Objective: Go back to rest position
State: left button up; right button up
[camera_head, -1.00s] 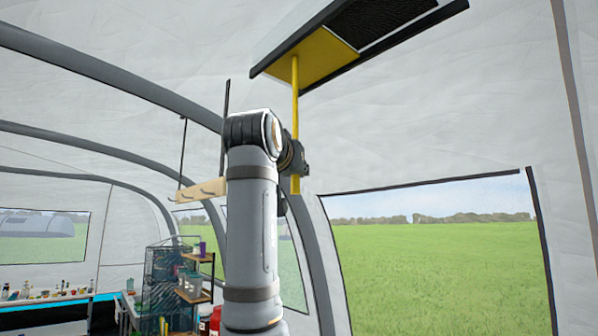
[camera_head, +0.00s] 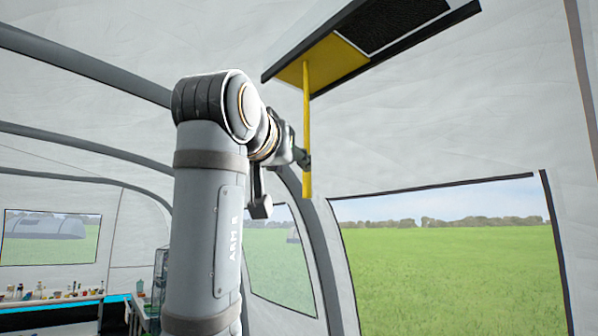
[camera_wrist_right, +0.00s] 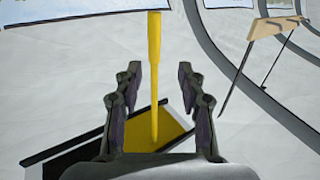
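My right gripper (camera_head: 303,158) is raised high, close to a yellow rod (camera_head: 306,110) that hangs from a yellow and dark overhead panel (camera_head: 345,62). In the right wrist view my right gripper (camera_wrist_right: 157,75) has its two fingers wide apart. The yellow rod (camera_wrist_right: 154,40) shows in the gap between them, and neither finger is shut on it. How far the rod lies from the fingers in depth I cannot tell. The panel's yellow face (camera_wrist_right: 140,130) shows beyond the fingers. My left gripper is not in view.
A wooden bar (camera_wrist_right: 277,27) hangs on a dark rod to the right in the wrist view. A counter with several small items (camera_head: 50,295) stands at the lower left. Grey tent poles (camera_head: 90,65) arch overhead. A large window (camera_head: 450,250) opens onto grass.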

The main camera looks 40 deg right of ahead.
jog(key=shift+v, duration=1.05)
jog(key=shift+d, duration=0.1)
